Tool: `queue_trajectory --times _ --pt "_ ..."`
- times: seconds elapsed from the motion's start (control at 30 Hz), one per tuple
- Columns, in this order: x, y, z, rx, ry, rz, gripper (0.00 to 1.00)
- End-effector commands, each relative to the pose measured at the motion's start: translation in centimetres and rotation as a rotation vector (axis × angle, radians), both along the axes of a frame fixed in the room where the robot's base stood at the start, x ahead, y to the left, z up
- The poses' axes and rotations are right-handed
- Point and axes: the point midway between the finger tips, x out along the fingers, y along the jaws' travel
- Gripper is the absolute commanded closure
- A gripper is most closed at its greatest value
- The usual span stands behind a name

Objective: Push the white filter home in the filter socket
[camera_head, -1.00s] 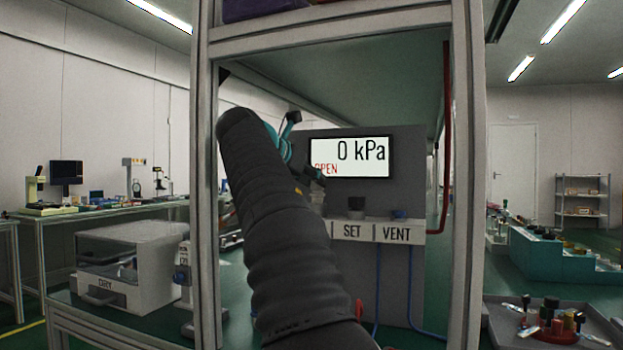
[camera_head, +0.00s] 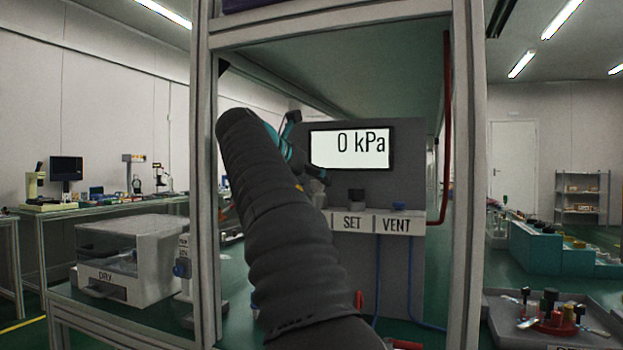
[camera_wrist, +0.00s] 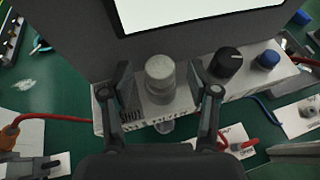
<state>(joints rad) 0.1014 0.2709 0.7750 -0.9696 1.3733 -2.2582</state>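The white filter (camera_wrist: 160,72), a short pale cylinder, stands on the ledge of the grey unit in the wrist view. The filter socket under it is hidden by the filter, so I cannot tell how deep it sits. My gripper (camera_wrist: 160,88) is open, with one finger on each side of the filter and a visible gap to both. In the head view my gripper is mostly hidden behind my dark arm. The unit's screen (camera_head: 349,149) reads 0 kPa.
A black knob (camera_wrist: 228,62) and a blue knob (camera_wrist: 267,60) stand just right of the filter. The SET and VENT labels mark the ledge (camera_head: 378,222). Frame posts (camera_head: 467,180) stand either side of the arm. A red tube (camera_wrist: 50,117) lies at left.

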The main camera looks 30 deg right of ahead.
Motion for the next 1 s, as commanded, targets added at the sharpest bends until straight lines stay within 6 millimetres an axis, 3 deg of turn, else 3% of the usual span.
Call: queue_trajectory --times 0.37,0.8,1.0 --pt "-0.3 0.9 0.4 0.0 -0.001 0.002 0.4" --pt "-3.1 7.7 3.4 0.0 -0.001 0.004 0.4" --pt "-4.0 9.7 4.3 0.0 -0.001 0.002 0.4"
